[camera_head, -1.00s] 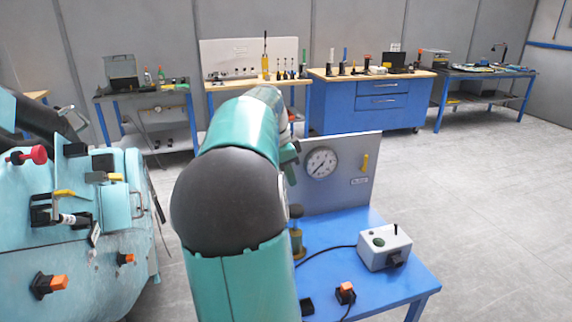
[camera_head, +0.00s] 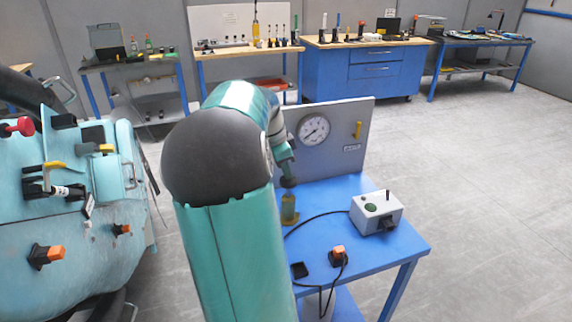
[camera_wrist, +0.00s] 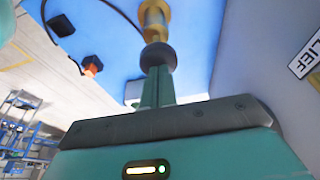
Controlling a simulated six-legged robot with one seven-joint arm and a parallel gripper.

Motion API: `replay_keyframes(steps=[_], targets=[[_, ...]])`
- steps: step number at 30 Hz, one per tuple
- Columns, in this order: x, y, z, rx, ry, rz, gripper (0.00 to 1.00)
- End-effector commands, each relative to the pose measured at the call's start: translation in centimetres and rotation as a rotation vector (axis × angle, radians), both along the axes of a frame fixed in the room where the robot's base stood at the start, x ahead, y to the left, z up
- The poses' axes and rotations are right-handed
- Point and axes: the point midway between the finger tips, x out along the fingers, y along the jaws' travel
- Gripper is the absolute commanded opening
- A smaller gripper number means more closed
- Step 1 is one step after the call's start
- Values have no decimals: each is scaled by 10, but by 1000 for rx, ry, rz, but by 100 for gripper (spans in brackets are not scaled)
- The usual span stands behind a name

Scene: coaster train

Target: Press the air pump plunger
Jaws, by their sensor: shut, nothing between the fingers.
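The air pump is a small brass cylinder (camera_head: 289,212) standing on the blue table, with a dark round plunger knob (camera_head: 289,182) on top. In the wrist view the knob (camera_wrist: 158,57) and the brass body (camera_wrist: 153,18) line up just beyond my fingers. My gripper (camera_head: 287,172) is shut and empty, pointing down with its fingertips right at the top of the knob. In the wrist view my closed fingers (camera_wrist: 157,88) meet the knob's outline; whether they touch it is hard to tell. My arm hides the left part of the table.
A grey panel with a pressure gauge (camera_head: 313,130) and yellow lever (camera_head: 358,130) stands behind the pump. A grey control box (camera_head: 376,212) and an orange switch (camera_head: 338,256) with cable sit to the right. A teal machine (camera_head: 70,220) stands left; floor on the right is clear.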

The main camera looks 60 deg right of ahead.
Motion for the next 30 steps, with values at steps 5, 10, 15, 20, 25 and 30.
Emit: replay_keyframes(steps=[5, 10, 15, 20, 25, 30], targets=[[0, 1, -35, 5, 5, 0, 0], [0, 1, -43, 4, 3, 0, 0], [0, 2, -44, 7, 5, 1, 0], [-1, 2, -45, 9, 6, 0, 0], [-1, 2, -42, 9, 7, 0, 0], [0, 1, -22, 7, 4, 0, 0]])
